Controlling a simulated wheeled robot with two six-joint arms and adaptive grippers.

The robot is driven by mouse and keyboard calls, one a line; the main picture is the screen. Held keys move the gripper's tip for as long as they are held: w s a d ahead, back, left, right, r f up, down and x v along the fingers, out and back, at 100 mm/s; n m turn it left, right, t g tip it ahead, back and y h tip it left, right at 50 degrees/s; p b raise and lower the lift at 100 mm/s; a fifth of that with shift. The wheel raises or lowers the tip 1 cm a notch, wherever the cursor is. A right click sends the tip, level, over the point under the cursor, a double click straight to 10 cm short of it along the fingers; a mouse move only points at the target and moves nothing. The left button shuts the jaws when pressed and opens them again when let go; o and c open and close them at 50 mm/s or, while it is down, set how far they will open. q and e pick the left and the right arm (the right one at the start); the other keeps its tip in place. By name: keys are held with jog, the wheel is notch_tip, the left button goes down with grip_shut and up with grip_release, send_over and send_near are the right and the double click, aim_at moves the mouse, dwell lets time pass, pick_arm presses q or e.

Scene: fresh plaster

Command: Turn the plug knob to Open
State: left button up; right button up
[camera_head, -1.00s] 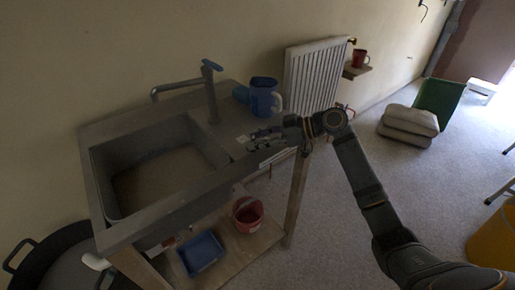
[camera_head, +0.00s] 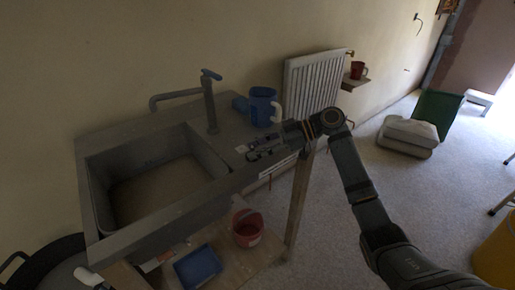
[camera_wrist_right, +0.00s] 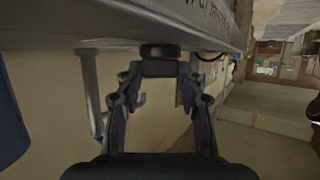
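The sink unit (camera_head: 150,222) stands against the wall at the left in the head view. In the right wrist view its front edge, with dark lettering, crosses the top. The plug knob (camera_wrist_right: 160,51) sticks out below that edge, a dark round base with a bar-like grip. My right gripper (camera_head: 250,148) is at the front right of the sink. In the wrist view the gripper (camera_wrist_right: 160,75) has its fingers apart, on either side of the knob's grip; I cannot tell whether they touch it. The knob is not clear in the head view. My left gripper is out of view.
A red bucket (camera_head: 247,230) and a blue tray (camera_head: 198,266) are on the lower shelf. A radiator (camera_head: 313,85) is behind. Open floor lies to the right.

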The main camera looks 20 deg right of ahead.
jog(key=o, duration=0.4)
jog(key=shift+d, duration=0.2)
jog(key=v, duration=1.1)
jog(key=shift+d+r, duration=0.2)
jog(key=shift+d, duration=0.05)
